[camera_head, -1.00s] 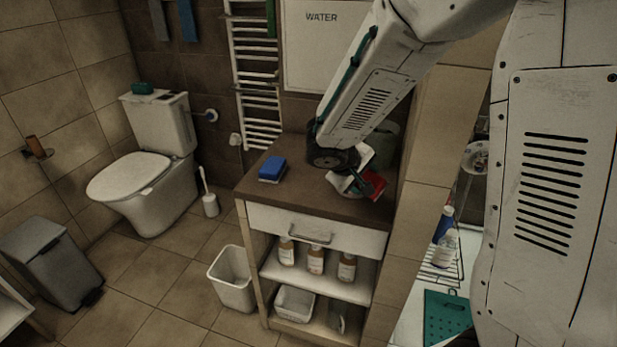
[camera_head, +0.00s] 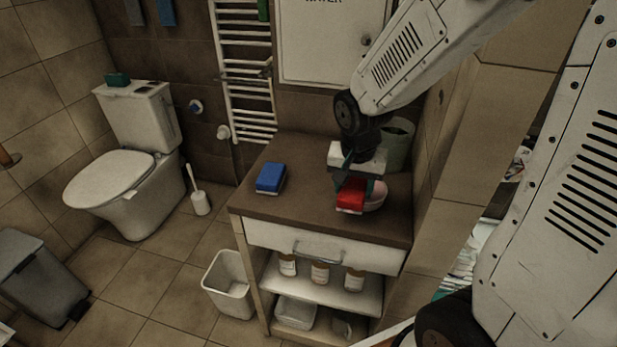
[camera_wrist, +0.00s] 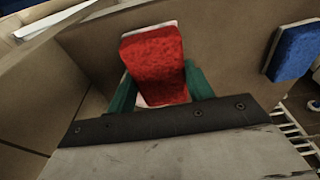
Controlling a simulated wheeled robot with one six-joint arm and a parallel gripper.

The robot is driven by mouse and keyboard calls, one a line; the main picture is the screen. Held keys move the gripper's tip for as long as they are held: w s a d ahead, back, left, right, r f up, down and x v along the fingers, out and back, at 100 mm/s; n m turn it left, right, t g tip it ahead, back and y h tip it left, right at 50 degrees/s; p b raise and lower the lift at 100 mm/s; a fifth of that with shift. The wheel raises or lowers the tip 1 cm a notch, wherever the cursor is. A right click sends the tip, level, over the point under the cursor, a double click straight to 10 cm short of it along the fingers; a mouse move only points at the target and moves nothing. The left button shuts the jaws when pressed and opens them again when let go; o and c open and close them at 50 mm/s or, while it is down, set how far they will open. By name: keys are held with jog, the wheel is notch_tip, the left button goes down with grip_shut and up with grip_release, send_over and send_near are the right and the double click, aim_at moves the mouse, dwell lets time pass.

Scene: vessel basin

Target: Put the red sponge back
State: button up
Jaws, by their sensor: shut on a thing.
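The red sponge (camera_head: 351,194) is in my gripper (camera_head: 356,186) above the right part of the brown cabinet top. In the wrist view the sponge (camera_wrist: 155,62) fills the space between the two green fingers of my gripper (camera_wrist: 160,88), which are shut on it. Its pale underside edge shows. A pinkish-white bowl (camera_head: 376,196) stands on the cabinet top just behind and right of the sponge, partly hidden by it. I cannot tell whether the sponge touches the bowl or the top.
A blue sponge (camera_head: 270,178) lies on the cabinet top (camera_head: 290,206) to the left. A grey-green container (camera_head: 398,146) stands at the back right by the wall. The front middle of the top is clear. A white bin (camera_head: 229,286) stands on the floor left of the cabinet.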

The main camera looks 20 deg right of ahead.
send_over(313, 187)
jog(key=shift+s+a+f, duration=0.2)
jog(key=shift+f, duration=0.4)
notch_tip(313, 187, down, 4)
jog(key=shift+r, duration=0.2)
jog(key=o, duration=0.9)
notch_tip(313, 187, up, 12)
jog(key=s+a, duration=0.1)
jog(key=s+d+r+n, duration=0.1)
jog(key=s+r+n, duration=0.1)
jog(key=s, duration=0.7)
jog(key=s+d+r+n, duration=0.1)
jog(key=s+r+n, duration=0.1)
jog(key=s, duration=0.8)
jog(key=s+d+r+n+y, duration=0.1)
jog(key=s+d+r+n, duration=0.1)
jog(key=s, duration=0.8)
notch_tip(313, 187, up, 2)
jog(key=shift+r+n, duration=0.1)
jog(key=shift+n, duration=0.5)
